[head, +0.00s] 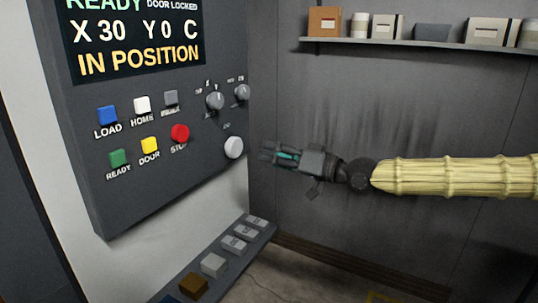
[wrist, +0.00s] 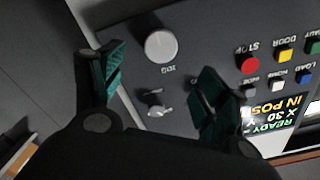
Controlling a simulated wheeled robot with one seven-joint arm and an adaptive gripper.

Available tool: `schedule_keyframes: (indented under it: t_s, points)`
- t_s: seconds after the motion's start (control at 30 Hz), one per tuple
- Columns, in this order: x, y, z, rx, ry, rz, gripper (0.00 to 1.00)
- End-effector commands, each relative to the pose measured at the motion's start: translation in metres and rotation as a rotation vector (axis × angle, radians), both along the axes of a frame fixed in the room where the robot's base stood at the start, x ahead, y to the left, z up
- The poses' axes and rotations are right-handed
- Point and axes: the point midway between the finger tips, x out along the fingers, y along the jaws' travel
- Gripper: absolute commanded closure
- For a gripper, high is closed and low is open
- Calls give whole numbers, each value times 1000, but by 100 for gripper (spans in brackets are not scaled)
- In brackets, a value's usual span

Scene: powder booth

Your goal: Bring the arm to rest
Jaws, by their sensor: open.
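My gripper (head: 276,154) is at the end of my arm, which comes in from the right in a pale yellow ribbed sleeve. The gripper points left, toward the control panel (head: 85,190), near its right edge. In the wrist view the two fingers of my gripper (wrist: 155,85) are spread, with green inner pads and nothing between them. A round white knob (wrist: 162,45) shows beyond and between the fingertips; the head view shows this knob (head: 233,147) just left of the gripper. I cannot tell the exact gap, but no contact shows.
The panel carries a red stop button (head: 180,132), other coloured buttons, two grey knobs and a screen (head: 135,40) reading "IN POSITION". A shelf (head: 420,42) with boxes and jars runs along the back wall. A lower ledge (head: 225,262) holds several blocks. Open space lies below my arm.

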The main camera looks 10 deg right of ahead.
Motion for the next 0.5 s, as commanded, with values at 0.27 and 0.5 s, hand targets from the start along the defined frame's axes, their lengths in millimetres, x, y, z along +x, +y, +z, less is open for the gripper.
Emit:
schedule_keyframes:
  t_s: [0.27, 0.5]
  points:
    - [-1, -1, 0, -1, 0, 1, 26]
    - [-4, 7, -15, -6, 26, 10, 26]
